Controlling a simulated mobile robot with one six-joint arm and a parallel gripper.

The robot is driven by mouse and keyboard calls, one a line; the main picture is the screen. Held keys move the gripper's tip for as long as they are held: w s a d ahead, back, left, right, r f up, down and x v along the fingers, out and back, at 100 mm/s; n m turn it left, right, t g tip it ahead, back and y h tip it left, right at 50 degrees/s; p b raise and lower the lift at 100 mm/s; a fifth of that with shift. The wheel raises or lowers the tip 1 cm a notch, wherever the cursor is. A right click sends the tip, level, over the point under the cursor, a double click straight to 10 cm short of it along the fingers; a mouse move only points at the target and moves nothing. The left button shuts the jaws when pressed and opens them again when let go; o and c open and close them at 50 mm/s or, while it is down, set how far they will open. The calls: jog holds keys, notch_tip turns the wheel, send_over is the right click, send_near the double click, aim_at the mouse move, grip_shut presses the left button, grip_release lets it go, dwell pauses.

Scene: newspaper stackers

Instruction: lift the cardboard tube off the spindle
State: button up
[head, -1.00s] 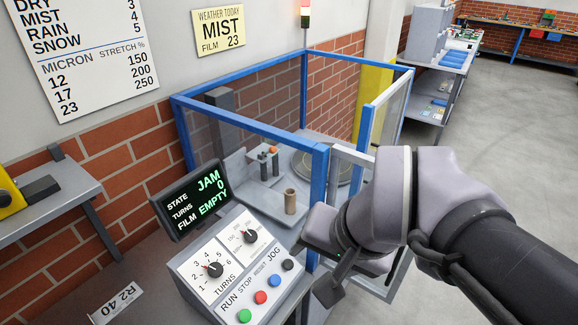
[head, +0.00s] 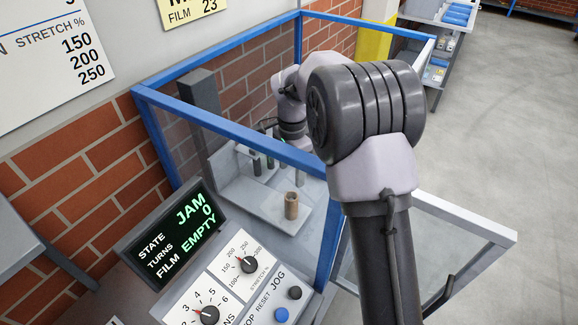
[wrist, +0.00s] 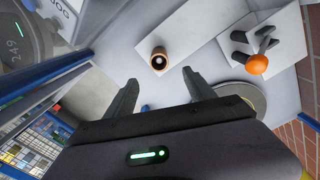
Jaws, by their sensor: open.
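The brown cardboard tube (head: 291,205) stands upright on a grey ledge inside the blue-framed enclosure. In the wrist view the tube (wrist: 159,58) is seen from its open end, with a dark centre. My gripper (wrist: 159,78) is open and empty. Its two dark fingers point toward the tube, which appears beyond the fingertips and between their lines, apart from both. In the head view my arm reaches over into the enclosure, and the fingers cannot be made out clearly there.
Blue frame rails (head: 230,138) with clear panels surround the ledge. An orange-topped knob (wrist: 258,65) and dark posts stand beside the tube. A round turntable (wrist: 240,97) lies nearby. The control panel (head: 240,275) is in front; its display (head: 178,233) reads JAM, turns 0, film EMPTY.

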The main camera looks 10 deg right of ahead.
notch_tip(320, 180, down, 15)
jog(key=b, duration=0.4)
jog(key=shift+f, duration=0.2)
grip_shut()
notch_tip(320, 180, up, 10)
jog(key=p, duration=0.6)
jog(key=shift+r, duration=0.1)
jog(key=shift+s, duration=0.1)
